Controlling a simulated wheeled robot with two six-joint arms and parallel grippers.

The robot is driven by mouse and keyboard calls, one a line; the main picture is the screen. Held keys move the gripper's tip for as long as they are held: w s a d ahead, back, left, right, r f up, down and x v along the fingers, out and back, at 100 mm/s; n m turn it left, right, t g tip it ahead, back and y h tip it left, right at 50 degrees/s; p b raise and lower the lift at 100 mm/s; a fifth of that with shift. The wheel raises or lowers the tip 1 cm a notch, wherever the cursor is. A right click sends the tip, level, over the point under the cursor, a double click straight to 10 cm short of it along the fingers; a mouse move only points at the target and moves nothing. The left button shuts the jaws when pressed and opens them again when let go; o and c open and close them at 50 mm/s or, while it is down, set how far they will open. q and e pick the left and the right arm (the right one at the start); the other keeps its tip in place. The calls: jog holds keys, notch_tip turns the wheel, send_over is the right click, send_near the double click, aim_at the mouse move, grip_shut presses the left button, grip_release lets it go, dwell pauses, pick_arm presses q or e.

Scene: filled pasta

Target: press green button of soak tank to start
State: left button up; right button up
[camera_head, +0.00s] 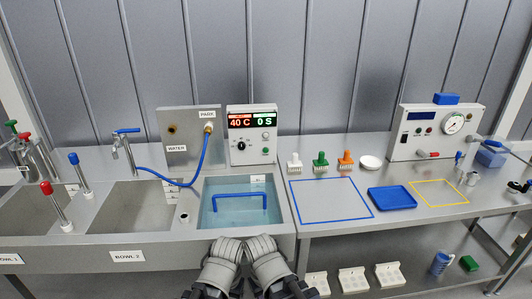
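The soak tank (216,222) is a steel basin of clear blue water set in the counter, with a blue bar-shaped handle (240,196) in it. Its white control box (252,158) stands behind it. The red display (240,121) reads 40 C and the green one (265,121) reads 0 S. Below them are small knobs and buttons; a small greenish spot (266,135) sits under the green display, too small to make out well. The grey links of my two arms show at the bottom centre, in front of the tank and apart from the box. My gripper fingers cannot be seen.
A steel panel (185,136) marked WATER and PARK, with a blue hose (201,160), stands left of the control box. Bowl 2 (135,209) is left of the tank. Several brushes, a blue-outlined area (328,219) and a blue tray (391,198) lie right.

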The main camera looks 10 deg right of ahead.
grip_shut()
dwell(1.3)
